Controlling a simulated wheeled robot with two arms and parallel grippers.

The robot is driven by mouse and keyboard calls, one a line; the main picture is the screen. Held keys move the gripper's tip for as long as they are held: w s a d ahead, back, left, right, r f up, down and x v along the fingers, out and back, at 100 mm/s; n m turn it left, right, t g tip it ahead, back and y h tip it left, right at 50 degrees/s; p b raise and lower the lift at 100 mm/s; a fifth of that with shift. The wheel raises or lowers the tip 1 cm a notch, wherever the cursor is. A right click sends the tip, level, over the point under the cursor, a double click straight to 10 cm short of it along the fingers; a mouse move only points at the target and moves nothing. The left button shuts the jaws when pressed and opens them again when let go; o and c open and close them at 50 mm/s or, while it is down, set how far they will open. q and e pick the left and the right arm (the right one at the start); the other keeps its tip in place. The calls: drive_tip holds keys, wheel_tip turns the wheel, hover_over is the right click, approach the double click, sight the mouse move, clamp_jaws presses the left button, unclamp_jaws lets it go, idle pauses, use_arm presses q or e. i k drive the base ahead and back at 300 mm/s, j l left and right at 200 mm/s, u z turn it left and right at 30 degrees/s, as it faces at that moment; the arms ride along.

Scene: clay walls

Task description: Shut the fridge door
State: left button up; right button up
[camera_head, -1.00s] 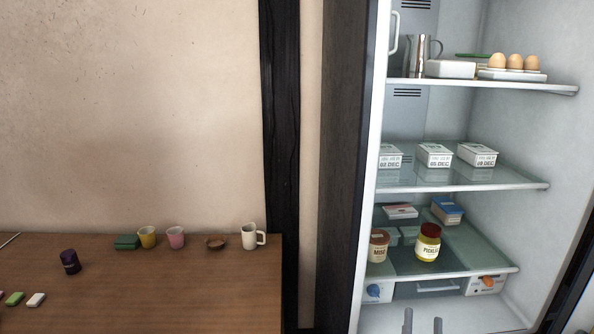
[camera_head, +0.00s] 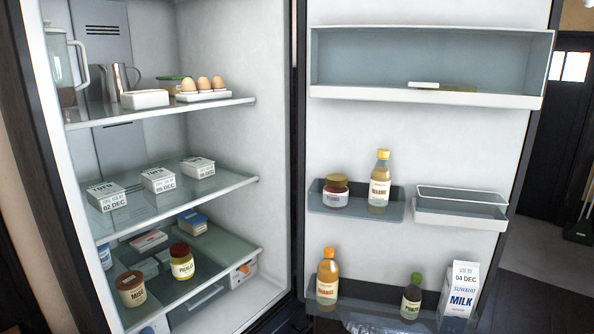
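The fridge (camera_head: 225,45) stands open at the left, with its shelves in view. The fridge door (camera_head: 425,140) is swung wide open to the right of the cabinet, its inner side facing me. The door bins hold jars, bottles and a milk carton (camera_head: 460,290). The door's hinge side is next to the cabinet's right wall, and its free edge is at the right. Its outer side and handle are hidden. Neither gripper is in view now.
Shelves hold a pitcher (camera_head: 62,62), eggs (camera_head: 203,84), white cartons (camera_head: 158,180) and a pickle jar (camera_head: 182,262). A dark door (camera_head: 560,125) and open floor (camera_head: 535,265) show beyond the fridge door's free edge.

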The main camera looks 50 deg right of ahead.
sight(481, 140)
drive_tip(key=u, duration=1.6)
drive_tip(key=k+l+u, duration=0.25)
drive_tip(key=k+u, duration=0.15)
drive_tip(key=k, duration=0.5)
drive_tip(key=k+u, duration=0.45)
drive_tip(key=k, duration=0.45)
drive_tip(key=k+l+u, duration=0.15)
drive_tip(key=k+u, duration=0.15)
drive_tip(key=k, duration=0.5)
drive_tip(key=k+u, duration=0.3)
drive_tip(key=k, duration=0.5)
drive_tip(key=k+j+u, duration=0.35)
drive_tip(key=k, duration=0.45)
drive_tip(key=k+z, duration=0.15)
drive_tip(key=z, duration=0.25)
drive_tip(key=k+l+z, duration=0.15)
drive_tip(key=z, duration=0.2)
drive_tip(key=k+l+z, duration=0.15)
drive_tip(key=z, duration=0.25)
drive_tip(key=k+l+z, duration=0.15)
drive_tip(key=z, duration=0.55)
drive_tip(key=k+l+u, duration=0.25)
drive_tip(key=k+l, duration=0.2)
drive_tip(key=k, duration=0.15)
drive_tip(key=i+j, duration=0.25)
drive_tip(key=i, duration=0.2)
drive_tip(key=j+u, duration=0.05)
